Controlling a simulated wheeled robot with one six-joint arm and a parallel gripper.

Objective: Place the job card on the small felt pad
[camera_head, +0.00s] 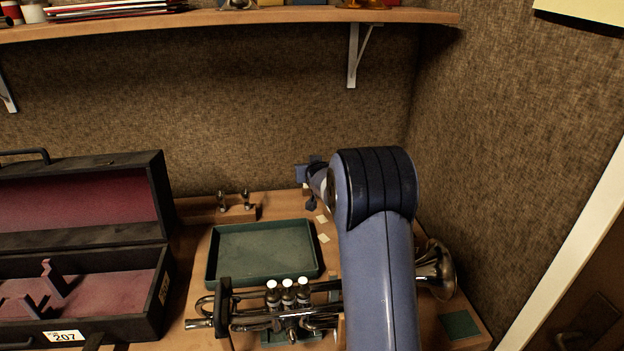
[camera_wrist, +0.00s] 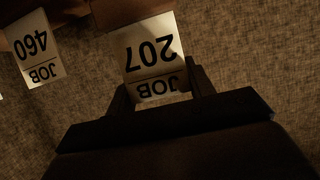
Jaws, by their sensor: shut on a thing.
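A job card (camera_wrist: 152,50) reading "JOB 207" shows upside down in the wrist view. My gripper (camera_wrist: 158,92) is shut on its near end, with one dark finger on each side. In the head view my gripper (camera_head: 313,184) is at the back of the bench, and the card in it is mostly hidden. A second card (camera_wrist: 36,50), reading "JOB 460", is left of the held one in the wrist view. The small green felt pad (camera_head: 460,325) lies bare at the bench's front right corner, well away from my gripper.
A trumpet (camera_head: 320,319) lies along the front, its bell (camera_head: 437,268) near the pad. A green tray (camera_head: 212,262) sits behind it. An open case (camera_head: 140,255) labelled 207 is at left. A shelf (camera_head: 240,17) hangs above.

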